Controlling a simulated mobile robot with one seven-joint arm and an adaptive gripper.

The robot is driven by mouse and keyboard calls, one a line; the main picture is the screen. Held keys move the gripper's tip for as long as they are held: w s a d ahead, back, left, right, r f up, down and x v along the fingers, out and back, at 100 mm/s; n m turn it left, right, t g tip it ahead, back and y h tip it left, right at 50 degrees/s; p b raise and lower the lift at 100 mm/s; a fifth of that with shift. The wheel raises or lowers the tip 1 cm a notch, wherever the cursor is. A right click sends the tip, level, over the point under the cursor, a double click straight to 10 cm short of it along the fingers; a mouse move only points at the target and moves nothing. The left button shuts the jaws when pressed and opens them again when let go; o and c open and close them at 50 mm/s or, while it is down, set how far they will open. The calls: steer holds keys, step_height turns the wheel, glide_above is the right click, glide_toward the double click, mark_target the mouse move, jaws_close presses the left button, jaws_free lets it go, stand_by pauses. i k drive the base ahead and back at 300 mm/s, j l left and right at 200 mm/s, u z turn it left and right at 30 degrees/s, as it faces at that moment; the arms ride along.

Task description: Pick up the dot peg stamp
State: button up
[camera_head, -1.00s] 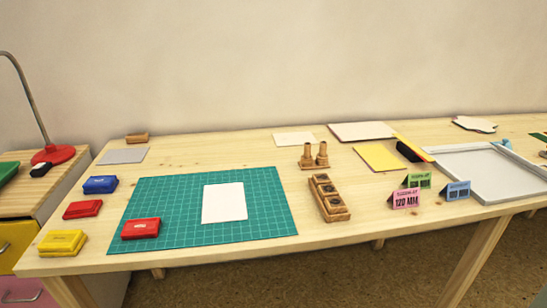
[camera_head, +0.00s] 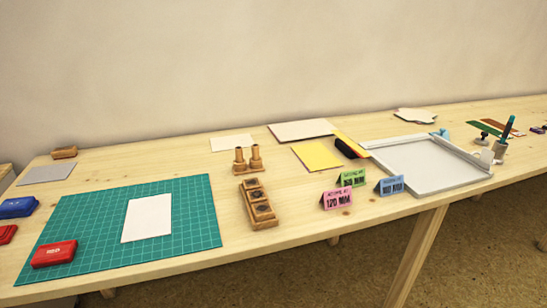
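Two small wooden peg stamps stand upright side by side in a wooden stand (camera_head: 250,170) near the middle of the table. One is the left peg (camera_head: 239,157) and the other is the right peg (camera_head: 255,154). Their stamping faces are hidden, so I cannot tell which is the dot peg stamp. My gripper is not in view.
A wooden holder with several dark-topped blocks (camera_head: 247,214) stands in front of the pegs. A green cutting mat (camera_head: 90,220) with white paper (camera_head: 147,218) and a red inkpad (camera_head: 54,253) is at left. Folded tent cards (camera_head: 337,200) and a grey tray (camera_head: 430,160) are at right.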

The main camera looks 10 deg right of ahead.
mark_target(238, 149)
steer(key=k+j, duration=0.1)
steer(key=j, duration=0.3)
steer(key=k+j, duration=0.1)
steer(key=j, duration=0.35)
steer(key=i+j+u, duration=0.1)
steer(key=i+j, duration=0.15)
steer(key=i, duration=1.15)
